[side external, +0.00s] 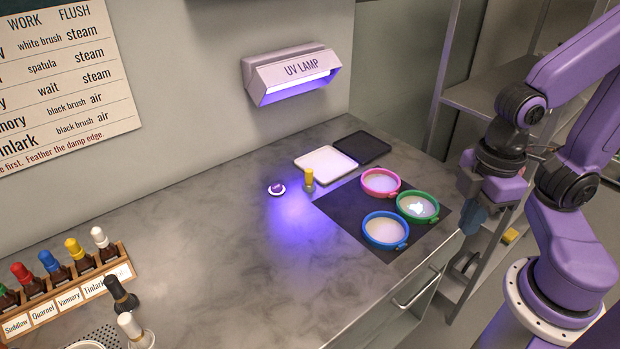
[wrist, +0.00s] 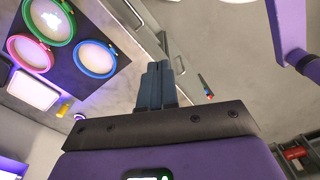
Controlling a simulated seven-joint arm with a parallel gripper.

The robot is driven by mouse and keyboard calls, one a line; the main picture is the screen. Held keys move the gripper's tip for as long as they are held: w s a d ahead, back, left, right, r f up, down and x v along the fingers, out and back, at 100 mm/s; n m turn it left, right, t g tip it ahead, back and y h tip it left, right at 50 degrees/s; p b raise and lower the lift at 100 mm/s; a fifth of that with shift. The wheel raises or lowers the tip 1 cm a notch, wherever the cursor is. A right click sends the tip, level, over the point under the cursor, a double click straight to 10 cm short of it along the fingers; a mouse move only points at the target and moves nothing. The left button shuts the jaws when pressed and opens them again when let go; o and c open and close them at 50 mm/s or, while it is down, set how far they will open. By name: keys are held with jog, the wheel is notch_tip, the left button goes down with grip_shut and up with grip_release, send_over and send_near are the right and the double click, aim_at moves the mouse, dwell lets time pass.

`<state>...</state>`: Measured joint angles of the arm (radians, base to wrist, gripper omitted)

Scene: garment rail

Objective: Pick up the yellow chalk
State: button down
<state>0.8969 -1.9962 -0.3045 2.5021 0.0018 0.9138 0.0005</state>
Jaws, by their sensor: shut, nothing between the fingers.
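A short yellow piece, likely the yellow chalk (side external: 309,176), stands upright on the counter with a greyish lower part, in front of the white tray. It also shows small in the wrist view (wrist: 63,108). My gripper (side external: 470,230) is at the right, beyond the counter's right edge and well apart from the yellow piece. In the wrist view the blue-grey fingers of my gripper (wrist: 158,66) are together, with nothing between them.
Pink (side external: 380,182), green (side external: 417,206) and blue (side external: 385,230) hoops lie on a dark mat (side external: 341,212). A white tray (side external: 326,164) and a black tray (side external: 362,147) lie behind. A purple item (side external: 277,189) sits left of the yellow piece. The UV lamp (side external: 292,75) overhangs. The counter's middle is clear.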

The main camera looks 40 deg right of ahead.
dwell(0.3)
jog(key=c, duration=0.9)
grip_release()
jog(key=shift+o, duration=0.2)
